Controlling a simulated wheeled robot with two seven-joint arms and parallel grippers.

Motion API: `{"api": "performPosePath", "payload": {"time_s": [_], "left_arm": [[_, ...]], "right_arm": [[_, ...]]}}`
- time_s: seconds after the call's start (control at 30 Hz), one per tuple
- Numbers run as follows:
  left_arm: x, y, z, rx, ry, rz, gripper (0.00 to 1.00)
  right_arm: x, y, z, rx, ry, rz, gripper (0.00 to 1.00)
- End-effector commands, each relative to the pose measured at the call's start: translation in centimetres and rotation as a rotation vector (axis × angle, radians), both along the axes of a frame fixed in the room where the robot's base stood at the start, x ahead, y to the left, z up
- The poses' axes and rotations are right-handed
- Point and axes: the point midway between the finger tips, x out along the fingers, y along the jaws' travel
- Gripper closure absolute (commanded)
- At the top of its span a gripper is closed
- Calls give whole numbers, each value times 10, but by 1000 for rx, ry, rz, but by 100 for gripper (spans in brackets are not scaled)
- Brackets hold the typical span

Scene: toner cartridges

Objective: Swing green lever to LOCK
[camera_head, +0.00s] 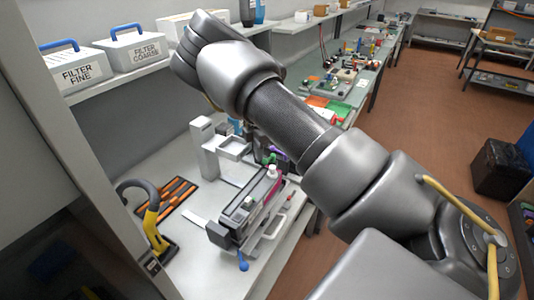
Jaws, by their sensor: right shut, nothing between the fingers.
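A grey and black cartridge device (245,208) stands on the white bench, with a pink-topped part and a blue-knobbed handle (243,262) at its near end. A small green part (268,158), which looks like the green lever, shows at its far end, partly covered by my arm. I cannot read any LOCK mark or the lever's exact angle. My right arm crosses the view from the lower right. My right gripper (258,143) is mostly hidden behind it, close to the green part; it is shut and empty. I cannot tell whether it touches the lever. My left gripper is out of view.
A white stand (207,150) rises behind the device. Boxes labelled FILTER FINE (77,72) and FILTER COARSE (134,48) sit on the shelf above.

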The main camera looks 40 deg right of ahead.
Motion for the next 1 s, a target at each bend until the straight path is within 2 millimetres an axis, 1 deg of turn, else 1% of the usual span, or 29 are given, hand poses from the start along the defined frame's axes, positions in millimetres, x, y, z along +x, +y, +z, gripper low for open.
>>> {"api": "performPosePath", "payload": {"time_s": [0.2, 0.57, 0.67, 1.0], "left_arm": [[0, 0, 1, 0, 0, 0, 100], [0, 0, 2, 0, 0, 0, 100], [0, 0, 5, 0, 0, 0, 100], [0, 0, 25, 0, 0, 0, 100]], "right_arm": [[-5, 3, 0, 0, 1, 1, 100], [-4, 2, 1, 0, 0, 0, 100], [-4, 2, 6, 0, 0, 0, 100], [-4, 2, 35, 0, -1, 0, 100]]}}
